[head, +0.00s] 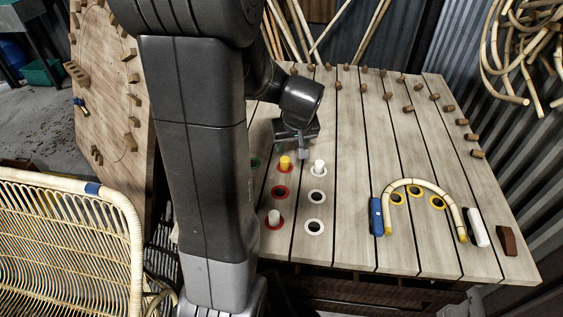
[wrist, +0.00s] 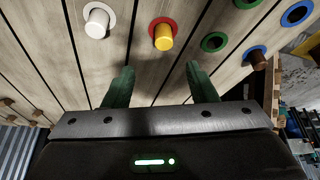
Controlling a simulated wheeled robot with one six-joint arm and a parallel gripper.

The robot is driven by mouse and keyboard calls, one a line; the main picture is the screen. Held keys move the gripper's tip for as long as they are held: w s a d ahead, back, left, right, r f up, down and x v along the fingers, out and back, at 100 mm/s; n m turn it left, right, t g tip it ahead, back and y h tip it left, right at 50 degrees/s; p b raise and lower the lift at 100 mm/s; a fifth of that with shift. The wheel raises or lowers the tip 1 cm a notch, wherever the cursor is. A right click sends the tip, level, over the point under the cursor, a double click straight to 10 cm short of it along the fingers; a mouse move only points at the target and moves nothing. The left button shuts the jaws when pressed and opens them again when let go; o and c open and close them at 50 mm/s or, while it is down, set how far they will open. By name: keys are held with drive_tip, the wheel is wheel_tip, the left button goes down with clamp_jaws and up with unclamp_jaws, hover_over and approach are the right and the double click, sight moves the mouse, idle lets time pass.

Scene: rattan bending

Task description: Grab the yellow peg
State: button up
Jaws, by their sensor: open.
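The yellow peg (head: 285,162) stands upright in a red-ringed hole on the slatted wooden table. It also shows in the wrist view (wrist: 163,37), near the top middle, ahead of my fingertips and between their lines. My gripper (head: 303,150) is just behind the peg in the head view, close to the table. In the wrist view its two green fingers (wrist: 159,76) are spread apart with nothing between them. The fingers are apart from the peg.
A white peg (head: 318,167) stands close right of the yellow peg; another pale peg (head: 274,217) stands nearer the front. A brown peg (wrist: 257,60) sits in a blue ring. A bent rattan arch (head: 425,187), a blue block (head: 376,217) and a white block (head: 478,228) lie at the right.

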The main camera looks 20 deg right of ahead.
hover_over(285, 159)
drive_tip(key=s, duration=0.2)
wheel_tip(285, 159, down, 5)
drive_tip(key=shift+d+r, duration=0.1)
drive_tip(key=shift+r, duration=0.05)
drive_tip(key=shift+x, duration=2.65)
drive_tip(key=shift+s+a, duration=0.2)
drive_tip(key=shift+a, duration=0.1)
drive_tip(key=c, duration=1.1)
